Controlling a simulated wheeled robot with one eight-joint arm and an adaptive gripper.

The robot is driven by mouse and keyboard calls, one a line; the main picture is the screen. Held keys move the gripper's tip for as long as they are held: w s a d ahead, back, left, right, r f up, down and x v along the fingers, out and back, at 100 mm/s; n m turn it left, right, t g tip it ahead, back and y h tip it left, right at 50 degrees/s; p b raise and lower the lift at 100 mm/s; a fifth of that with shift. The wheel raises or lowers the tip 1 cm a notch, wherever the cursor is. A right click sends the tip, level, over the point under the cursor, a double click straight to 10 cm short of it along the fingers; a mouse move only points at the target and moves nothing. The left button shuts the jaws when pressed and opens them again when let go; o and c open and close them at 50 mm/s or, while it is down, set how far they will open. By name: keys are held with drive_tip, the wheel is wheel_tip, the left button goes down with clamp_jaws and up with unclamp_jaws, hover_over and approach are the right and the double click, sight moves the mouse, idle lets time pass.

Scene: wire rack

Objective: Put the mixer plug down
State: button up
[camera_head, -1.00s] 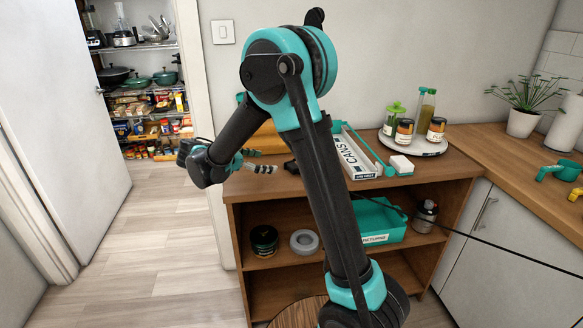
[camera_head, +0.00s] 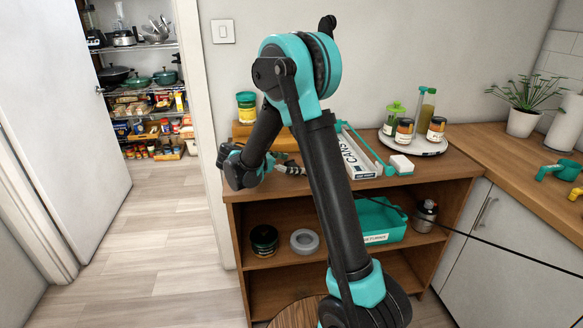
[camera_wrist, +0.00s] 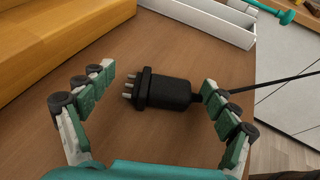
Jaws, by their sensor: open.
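The mixer plug (camera_wrist: 165,90), a black plug with metal prongs facing left, appears to lie on the brown wooden cabinet top (camera_wrist: 125,135) in the wrist view. Its black cable (camera_wrist: 275,82) runs off to the right. My gripper (camera_wrist: 157,79) is open, with one finger on the prong side and the other near the cable end. Neither finger visibly grips the plug.
A wooden box (camera_head: 243,130) with a yellow-labelled jar (camera_head: 246,107) on it stands at the back left. A white "CANS" tray (camera_head: 360,163), a white block (camera_head: 402,163) and a round tray (camera_head: 425,149) of bottles are to the right. The cable (camera_head: 480,241) crosses the cabinet front.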

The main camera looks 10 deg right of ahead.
drive_tip(key=c, duration=1.4)
drive_tip(key=shift+o, duration=0.2)
